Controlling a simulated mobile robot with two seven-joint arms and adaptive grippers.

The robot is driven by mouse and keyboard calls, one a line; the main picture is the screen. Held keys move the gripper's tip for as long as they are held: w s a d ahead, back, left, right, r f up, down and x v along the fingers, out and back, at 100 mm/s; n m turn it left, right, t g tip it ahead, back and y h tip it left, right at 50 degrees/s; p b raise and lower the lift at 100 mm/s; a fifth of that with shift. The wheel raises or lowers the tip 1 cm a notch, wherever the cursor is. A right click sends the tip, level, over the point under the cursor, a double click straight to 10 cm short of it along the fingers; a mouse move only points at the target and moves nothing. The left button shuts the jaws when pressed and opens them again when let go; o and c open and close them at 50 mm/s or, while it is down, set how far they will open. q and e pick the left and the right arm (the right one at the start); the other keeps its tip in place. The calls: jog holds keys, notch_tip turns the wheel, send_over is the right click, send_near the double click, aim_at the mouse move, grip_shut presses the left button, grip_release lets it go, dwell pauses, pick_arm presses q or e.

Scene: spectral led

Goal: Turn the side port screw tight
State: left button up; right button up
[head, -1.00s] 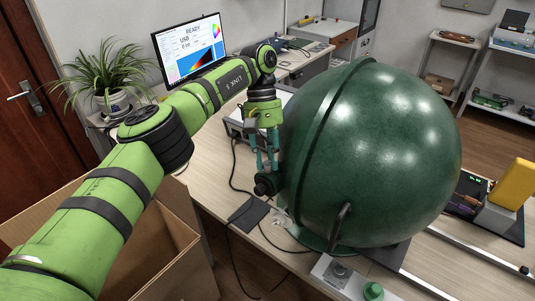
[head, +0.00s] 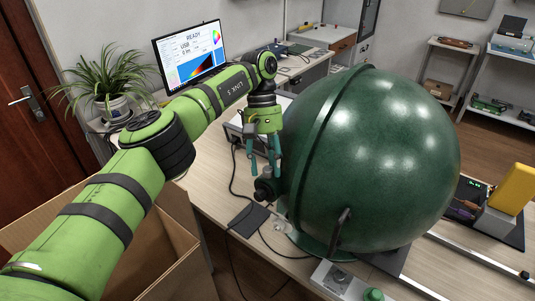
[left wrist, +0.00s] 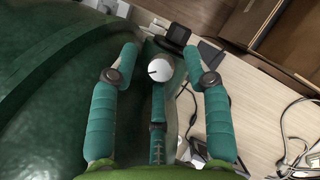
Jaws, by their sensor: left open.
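The large dark green sphere (head: 390,150) stands on the bench. Its black side port (head: 266,190) sticks out low on its left side. My left gripper (head: 264,172) points down at the port, fingers spread. In the left wrist view, a white round head with a dark line (left wrist: 160,69), which looks like the port screw, lies between the open fingers (left wrist: 160,52), with gaps on both sides. A teal piece (left wrist: 157,130) runs below it; I cannot tell whether it is a gripper part. My right gripper is not in view.
Black cables cross the bench (head: 206,188) left of the sphere. A dark pad (head: 248,220) lies near the front edge. An open cardboard box (head: 192,262) stands in front. A monitor (head: 190,55) and a potted plant (head: 110,80) are behind my left arm.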

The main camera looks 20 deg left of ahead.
aim_at(267, 168)
pick_arm(q)
notch_tip(267, 168, up, 10)
jog(key=shift+s, duration=0.15)
dwell(0.4)
jog(key=shift+f, duration=0.15)
dwell(0.6)
